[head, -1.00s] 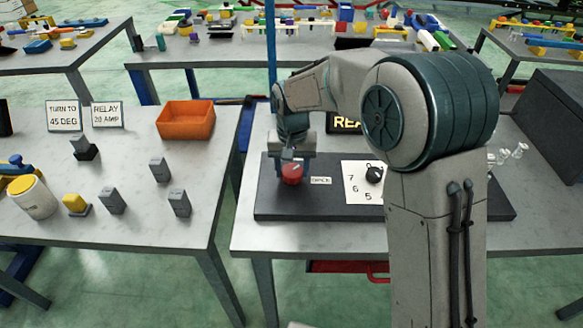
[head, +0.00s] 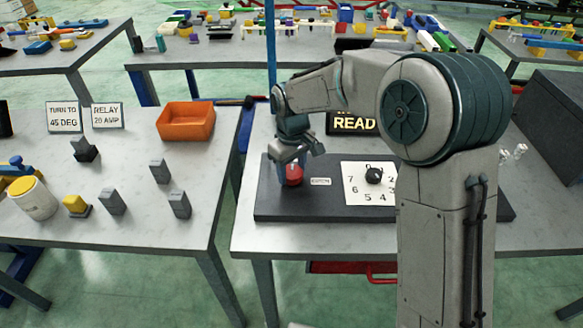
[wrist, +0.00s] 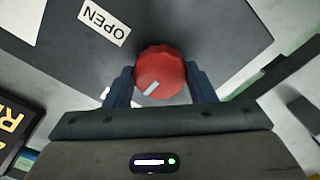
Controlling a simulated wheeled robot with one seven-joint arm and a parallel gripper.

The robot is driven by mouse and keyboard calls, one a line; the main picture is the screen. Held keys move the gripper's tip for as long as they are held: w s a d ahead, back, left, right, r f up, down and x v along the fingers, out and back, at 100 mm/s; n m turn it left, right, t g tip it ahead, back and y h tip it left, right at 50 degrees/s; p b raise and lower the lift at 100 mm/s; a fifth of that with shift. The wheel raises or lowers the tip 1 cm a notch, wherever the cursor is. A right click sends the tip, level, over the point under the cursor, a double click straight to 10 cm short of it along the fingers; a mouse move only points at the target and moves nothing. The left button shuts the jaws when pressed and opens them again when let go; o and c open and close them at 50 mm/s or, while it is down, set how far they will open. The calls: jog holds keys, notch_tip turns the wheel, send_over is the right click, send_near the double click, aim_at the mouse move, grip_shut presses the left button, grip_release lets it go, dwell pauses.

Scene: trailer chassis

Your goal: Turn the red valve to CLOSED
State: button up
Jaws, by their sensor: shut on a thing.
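The red valve (head: 293,174) is a round ridged knob at the left end of a dark panel (head: 275,207). In the wrist view the red valve (wrist: 160,74) sits between my two blue fingers, with a pale pointer mark on its face slanting toward the lower left. My gripper (head: 293,168) is over the valve from above; in the wrist view my gripper (wrist: 160,85) is shut on it. An OPEN label (head: 320,181) is to the right of the valve; the OPEN label (wrist: 104,22) also shows in the wrist view. No CLOSED label is visible.
A white dial plate (head: 368,184) with a black knob (head: 374,176) is on the same panel to the right. A READ sign (head: 352,123) stands behind. The left table holds an orange bin (head: 186,121) and several grey blocks. My arm hides the panel's right part.

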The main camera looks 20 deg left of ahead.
aim_at(292, 171)
jog(key=shift+n, duration=0.3)
jog(key=o, duration=1)
notch_tip(292, 171, up, 14)
jog(key=shift+f, duration=0.1)
